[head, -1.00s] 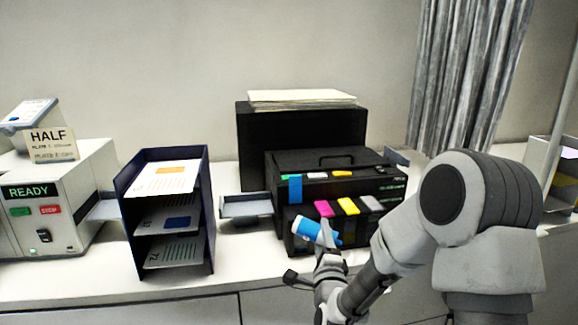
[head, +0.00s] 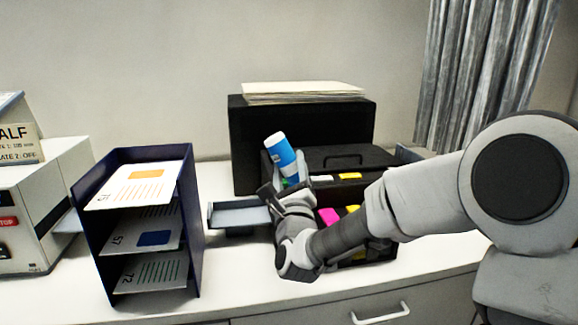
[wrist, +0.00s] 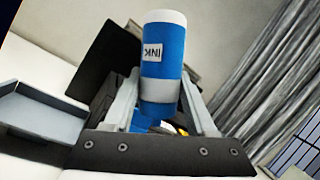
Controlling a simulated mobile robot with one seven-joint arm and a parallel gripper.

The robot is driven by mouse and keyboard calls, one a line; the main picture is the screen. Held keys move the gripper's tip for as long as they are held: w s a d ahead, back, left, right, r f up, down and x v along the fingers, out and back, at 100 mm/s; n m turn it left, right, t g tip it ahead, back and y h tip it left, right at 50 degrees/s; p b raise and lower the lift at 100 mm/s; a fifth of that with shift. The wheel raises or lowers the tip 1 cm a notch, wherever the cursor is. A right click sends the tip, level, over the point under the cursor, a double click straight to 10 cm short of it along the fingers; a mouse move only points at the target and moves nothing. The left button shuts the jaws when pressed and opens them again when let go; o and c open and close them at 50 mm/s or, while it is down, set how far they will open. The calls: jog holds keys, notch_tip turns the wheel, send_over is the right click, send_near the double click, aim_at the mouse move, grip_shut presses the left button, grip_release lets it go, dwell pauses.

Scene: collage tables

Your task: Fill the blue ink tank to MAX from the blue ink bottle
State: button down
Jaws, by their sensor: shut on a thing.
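My gripper (head: 291,190) is shut on the blue ink bottle (head: 280,151), held at the printer's front left. The bottle is tilted, with its white end up and to the left. In the wrist view the bottle (wrist: 163,55) stands between the fingers, white end at the top and INK label upside down. Its lower end is mostly hidden, so I cannot tell whether it touches a tank. The black printer (head: 345,158) has its ink tanks at the front. The blue tank and its level are hidden behind my gripper and arm.
A grey tray (head: 238,215) juts out left of the printer. A dark blue paper rack (head: 188,235) stands further left, beside a white machine (head: 50,190). A black box (head: 300,125) topped with paper stands behind. Magenta (head: 328,215) and yellow (head: 350,177) pieces show on the printer.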

jog(key=shift+f+b, duration=1.45)
jog(key=shift+f, duration=1.85)
notch_tip(320, 180, down, 3)
jog(key=b, duration=0.3)
jog(key=shift+r, duration=0.1)
dwell(4.1)
